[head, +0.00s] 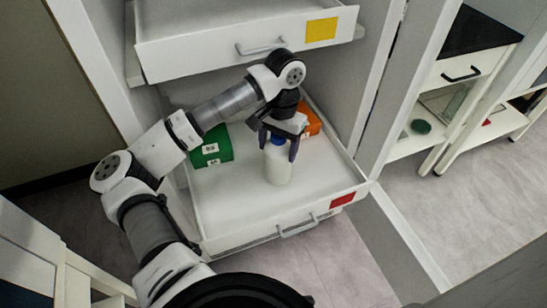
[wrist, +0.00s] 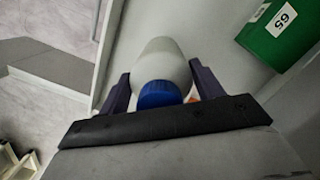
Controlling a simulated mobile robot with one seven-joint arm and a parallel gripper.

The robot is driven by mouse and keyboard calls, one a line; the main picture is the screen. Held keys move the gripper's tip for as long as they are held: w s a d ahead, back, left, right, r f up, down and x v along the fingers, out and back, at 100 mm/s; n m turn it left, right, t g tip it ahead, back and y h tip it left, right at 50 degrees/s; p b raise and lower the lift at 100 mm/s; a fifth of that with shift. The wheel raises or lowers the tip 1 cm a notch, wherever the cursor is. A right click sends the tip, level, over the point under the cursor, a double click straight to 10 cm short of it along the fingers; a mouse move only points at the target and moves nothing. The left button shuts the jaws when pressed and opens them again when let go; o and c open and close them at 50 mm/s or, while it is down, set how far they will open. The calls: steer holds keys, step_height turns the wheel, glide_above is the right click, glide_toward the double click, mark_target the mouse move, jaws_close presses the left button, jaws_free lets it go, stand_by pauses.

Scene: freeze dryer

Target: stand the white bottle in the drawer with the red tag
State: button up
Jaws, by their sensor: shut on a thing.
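The white bottle (head: 278,166) with a blue cap (wrist: 160,94) is upright inside the pulled-out lower drawer (head: 225,205). That drawer has a red tag (head: 342,200) on its front right corner. My gripper (head: 278,148) reaches down from above and is shut on the bottle near its cap, with a finger on each side. The wrist view also shows the bottle (wrist: 162,58) between the fingers. The bottle's base appears at or close to the drawer floor; I cannot tell whether it touches.
A green box (head: 212,148) stands at the drawer's back left, and an orange box (head: 310,120) at its back right. An upper drawer (head: 200,50) with a yellow tag (head: 321,29) hangs open above. The drawer's front left floor is clear.

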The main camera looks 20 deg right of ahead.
steer(key=shift+f, duration=2.5)
steer(key=shift+f+b, duration=0.15)
steer(key=shift+b, duration=0.15)
steer(key=o, duration=1.7)
steer(key=shift+o, duration=0.2)
steer(key=r, duration=0.8)
steer(key=w+d+r, duration=0.1)
steer(key=r, duration=0.3)
steer(key=shift+r+p, duration=0.15)
steer(key=shift+p, duration=0.25)
